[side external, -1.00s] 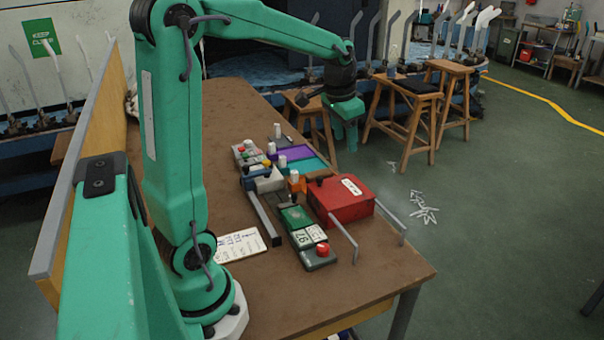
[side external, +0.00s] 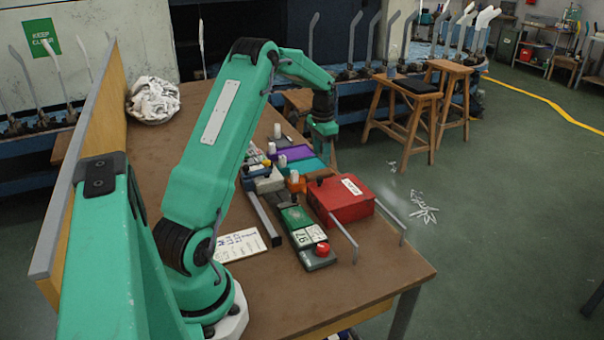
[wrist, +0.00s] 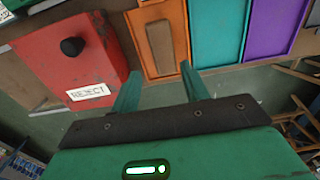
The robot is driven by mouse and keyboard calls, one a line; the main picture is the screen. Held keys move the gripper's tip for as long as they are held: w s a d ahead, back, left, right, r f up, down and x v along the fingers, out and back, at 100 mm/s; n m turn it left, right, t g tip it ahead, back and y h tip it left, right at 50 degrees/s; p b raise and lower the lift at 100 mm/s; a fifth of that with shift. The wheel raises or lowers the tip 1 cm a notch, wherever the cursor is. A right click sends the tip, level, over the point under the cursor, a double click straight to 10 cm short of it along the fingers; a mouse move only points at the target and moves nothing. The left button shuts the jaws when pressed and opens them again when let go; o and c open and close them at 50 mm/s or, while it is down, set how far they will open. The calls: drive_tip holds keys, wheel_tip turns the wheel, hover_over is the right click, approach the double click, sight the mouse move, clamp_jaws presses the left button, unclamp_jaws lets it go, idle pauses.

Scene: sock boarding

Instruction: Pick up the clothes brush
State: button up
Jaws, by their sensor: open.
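A brown wooden block-like piece, which looks like the clothes brush (wrist: 160,47), lies in an orange tray (wrist: 179,20) in the wrist view. In the side view the orange tray (side external: 296,184) shows only partly behind the red box, and I cannot make out the brush there. My gripper (wrist: 161,70) is open and empty, its two fingers pointing toward the orange tray, one on either side of the brush's line. In the side view my gripper (side external: 325,148) hangs at the table's right edge, beyond the trays.
A red box labelled REJECT (wrist: 75,55) stands beside the orange tray. Teal (wrist: 217,30) and purple (wrist: 268,28) trays lie on the other side. A control panel with a red button (side external: 321,249) and a grey bar (side external: 263,218) are nearer my base. White cloth (side external: 153,99) lies at the back.

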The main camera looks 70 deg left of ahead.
sight(319, 172)
drive_tip(key=shift+a+f, duration=0.25)
drive_tip(key=shift+s+f, duration=0.1)
drive_tip(key=shift+f, duration=3.8)
drive_tip(key=c, duration=0.8)
drive_tip(key=shift+o, duration=0.2)
drive_tip(key=shift+r, duration=0.15)
